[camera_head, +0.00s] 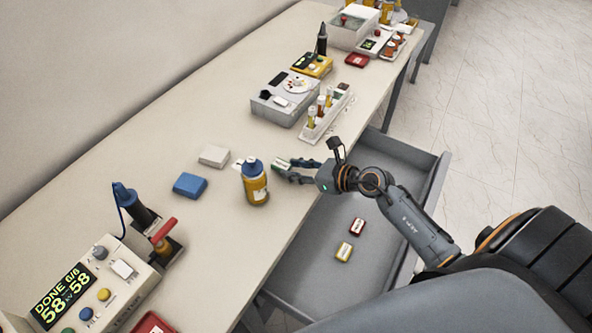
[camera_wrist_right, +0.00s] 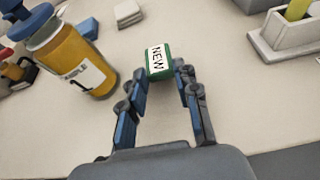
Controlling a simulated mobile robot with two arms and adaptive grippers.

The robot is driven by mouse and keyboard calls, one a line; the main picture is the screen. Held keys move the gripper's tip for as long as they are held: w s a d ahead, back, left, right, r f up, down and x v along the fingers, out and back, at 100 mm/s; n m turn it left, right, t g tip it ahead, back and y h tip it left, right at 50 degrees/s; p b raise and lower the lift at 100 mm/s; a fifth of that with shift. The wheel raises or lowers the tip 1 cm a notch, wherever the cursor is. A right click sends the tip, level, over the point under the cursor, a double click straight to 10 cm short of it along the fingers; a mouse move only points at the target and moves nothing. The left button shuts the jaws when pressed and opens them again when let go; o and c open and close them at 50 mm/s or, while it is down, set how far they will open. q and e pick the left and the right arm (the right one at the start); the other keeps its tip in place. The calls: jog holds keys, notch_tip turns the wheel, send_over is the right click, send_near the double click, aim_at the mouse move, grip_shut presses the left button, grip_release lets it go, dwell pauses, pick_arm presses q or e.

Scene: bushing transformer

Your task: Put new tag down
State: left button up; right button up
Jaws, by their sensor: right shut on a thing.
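The new tag is a small green block with a white label reading NEW (camera_wrist_right: 159,61). It sits between the fingertips of my right gripper (camera_wrist_right: 160,72), which is shut on it. In the head view the tag (camera_head: 281,162) and right gripper (camera_head: 290,171) are over the table's front part, just right of a yellow bottle with a blue cap (camera_head: 255,186). I cannot tell whether the tag touches the table. My left gripper is not in view.
A blue block (camera_head: 190,186) and a white block (camera_head: 214,155) lie left of the bottle. A tube rack (camera_head: 325,118) stands behind the gripper. An open drawer (camera_head: 310,245) below the table edge holds a red tag (camera_head: 357,227) and a yellow tag (camera_head: 344,252).

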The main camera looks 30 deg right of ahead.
jog(key=shift+f, duration=0.5)
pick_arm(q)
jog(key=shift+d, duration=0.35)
pick_arm(e)
jog(key=shift+f, duration=0.15)
jog(key=shift+f, duration=0.25)
jog(key=o, duration=0.8)
jog(key=shift+r, duration=0.1)
